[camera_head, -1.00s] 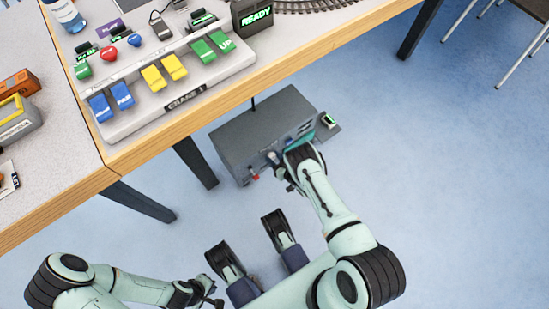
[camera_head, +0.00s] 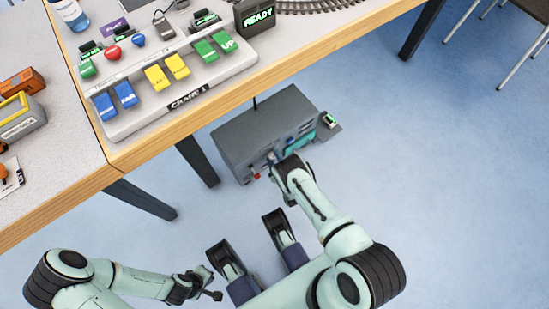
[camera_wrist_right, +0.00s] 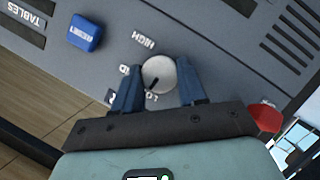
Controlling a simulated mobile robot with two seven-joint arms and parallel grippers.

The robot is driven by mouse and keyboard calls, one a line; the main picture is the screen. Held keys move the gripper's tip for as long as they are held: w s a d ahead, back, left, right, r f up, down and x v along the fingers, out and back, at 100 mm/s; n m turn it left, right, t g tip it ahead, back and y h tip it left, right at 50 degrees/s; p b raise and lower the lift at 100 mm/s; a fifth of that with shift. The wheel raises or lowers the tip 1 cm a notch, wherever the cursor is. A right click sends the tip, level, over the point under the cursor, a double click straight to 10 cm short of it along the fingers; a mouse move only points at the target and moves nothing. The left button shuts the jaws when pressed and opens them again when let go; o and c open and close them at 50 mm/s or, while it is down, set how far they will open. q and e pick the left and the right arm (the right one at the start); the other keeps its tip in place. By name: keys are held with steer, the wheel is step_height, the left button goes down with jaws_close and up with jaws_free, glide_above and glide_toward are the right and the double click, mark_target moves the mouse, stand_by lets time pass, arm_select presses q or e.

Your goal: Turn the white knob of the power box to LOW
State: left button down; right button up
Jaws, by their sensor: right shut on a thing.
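The grey power box (camera_head: 255,135) stands on the floor below the table, its front facing my right arm. In the right wrist view its white knob (camera_wrist_right: 160,73) sits between the two blue fingertips of my right gripper (camera_wrist_right: 158,86), which is shut on it. The knob's dark pointer line aims down toward a partly hidden label starting "LO". The "HIGH" label is above, and a partly covered label ending in "D" is at the left. In the head view my right gripper (camera_head: 272,160) is at the box's front. My left gripper (camera_head: 207,292) is low, away from the box; its jaws are unclear.
A blue button (camera_wrist_right: 85,33) and a red part (camera_wrist_right: 266,115) flank the knob on the panel. The table (camera_head: 150,147) above carries the Crane 1 pedal board (camera_head: 150,119) and a READY display (camera_head: 257,16).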

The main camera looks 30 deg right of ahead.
arm_select(q)
steer(key=shift+s+f, duration=0.2)
steer(key=shift+s, duration=0.15)
arm_select(e)
steer(key=shift+s+f+n, duration=0.1)
steer(key=shift+n, duration=0.4)
steer(key=o, duration=1.1)
steer(key=shift+c, duration=0.2)
